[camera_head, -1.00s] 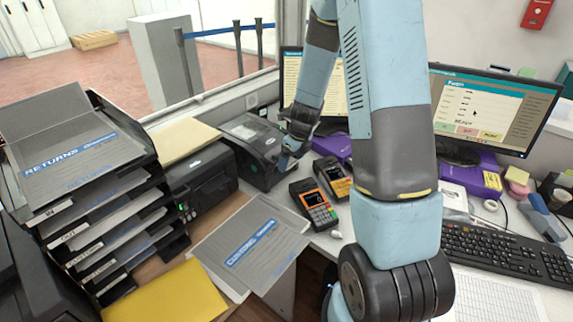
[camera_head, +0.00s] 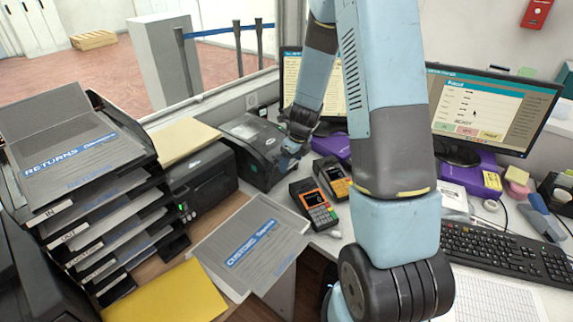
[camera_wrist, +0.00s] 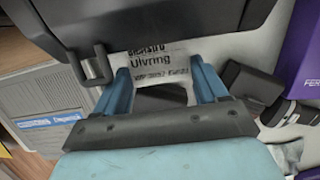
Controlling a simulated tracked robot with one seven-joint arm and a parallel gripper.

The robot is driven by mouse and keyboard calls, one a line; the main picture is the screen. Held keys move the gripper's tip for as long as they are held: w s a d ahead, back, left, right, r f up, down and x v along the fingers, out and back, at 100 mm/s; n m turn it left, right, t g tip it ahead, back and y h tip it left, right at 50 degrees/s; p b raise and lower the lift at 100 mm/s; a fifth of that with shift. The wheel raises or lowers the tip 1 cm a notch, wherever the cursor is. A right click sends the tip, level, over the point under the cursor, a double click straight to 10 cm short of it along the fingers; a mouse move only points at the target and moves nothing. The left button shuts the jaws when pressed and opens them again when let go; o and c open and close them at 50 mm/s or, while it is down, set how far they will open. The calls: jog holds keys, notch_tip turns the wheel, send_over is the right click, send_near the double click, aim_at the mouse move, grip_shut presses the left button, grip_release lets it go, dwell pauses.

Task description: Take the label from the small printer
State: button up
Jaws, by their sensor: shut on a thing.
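The small label printer (camera_head: 240,140) is a dark box at the back of the counter, left of the nearer monitor. My gripper (camera_head: 288,152) is at its front right side. In the wrist view the printer's dark front edge (camera_wrist: 150,22) runs across the top. A white label (camera_wrist: 152,62) with black print, one line reading "Ulvring", shows just below that edge. Whether the label's upper end is still joined to the printer cannot be told. The label is hidden in the head view.
Two card terminals (camera_head: 314,204) stand just in front of my gripper. A larger black printer (camera_head: 203,185) and a stack of trays (camera_head: 100,235) are to the left. A grey "Customs" envelope (camera_head: 250,245) lies at the counter's front. A monitor (camera_head: 490,110) and keyboard (camera_head: 500,250) are right.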

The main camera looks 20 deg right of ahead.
jog(key=shift+r, duration=0.15)
jog(key=shift+v, duration=1.45)
jog(key=shift+s+d, duration=0.1)
jog(key=shift+r, duration=0.1)
jog(key=shift+r, duration=2.15)
jog(key=shift+w+a+v, duration=0.15)
jog(key=shift+v, duration=0.9)
jog(key=shift+w+a+v, duration=0.15)
jog(key=shift+w+v, duration=0.05)
jog(key=shift+v, duration=0.8)
jog(key=shift+r, duration=0.1)
